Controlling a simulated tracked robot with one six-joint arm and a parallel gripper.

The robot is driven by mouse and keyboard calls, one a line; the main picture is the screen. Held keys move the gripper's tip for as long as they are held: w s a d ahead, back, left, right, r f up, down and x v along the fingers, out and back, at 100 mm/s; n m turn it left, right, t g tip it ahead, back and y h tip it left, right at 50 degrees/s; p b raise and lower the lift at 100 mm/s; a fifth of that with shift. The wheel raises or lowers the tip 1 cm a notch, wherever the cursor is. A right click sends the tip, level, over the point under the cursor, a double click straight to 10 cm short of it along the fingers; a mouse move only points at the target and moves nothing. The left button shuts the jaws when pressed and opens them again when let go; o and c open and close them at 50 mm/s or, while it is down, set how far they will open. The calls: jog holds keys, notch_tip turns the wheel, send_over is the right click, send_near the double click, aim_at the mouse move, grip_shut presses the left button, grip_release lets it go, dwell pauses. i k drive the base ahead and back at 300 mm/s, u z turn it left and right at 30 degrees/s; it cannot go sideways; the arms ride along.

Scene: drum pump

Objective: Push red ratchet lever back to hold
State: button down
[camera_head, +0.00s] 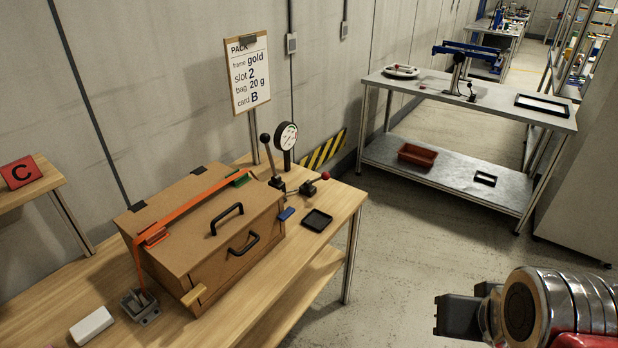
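A small lever with a red ball knob (325,175) sticks out to the right at the back right of the wooden bench, low beside a dark ratchet mechanism (278,184). A taller lever with a black knob (265,138) stands upright at the same mechanism. A white-faced dial gauge (287,136) stands behind them. An orange strap (200,204) runs over the brown box towards this mechanism.
The brown box (190,250) with black handles fills much of the bench (330,215). A black tray (316,221) and a blue piece (286,214) lie in front of the levers. A grey clamp (140,306) and white block (91,326) are near left. Open floor lies between bench and metal table (480,115).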

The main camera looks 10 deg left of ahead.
aim_at(326, 176)
jog(key=u, duration=0.35)
jog(key=i, duration=0.55)
jog(key=u, duration=0.85)
jog(key=i, duration=0.55)
jog(key=u, duration=0.35)
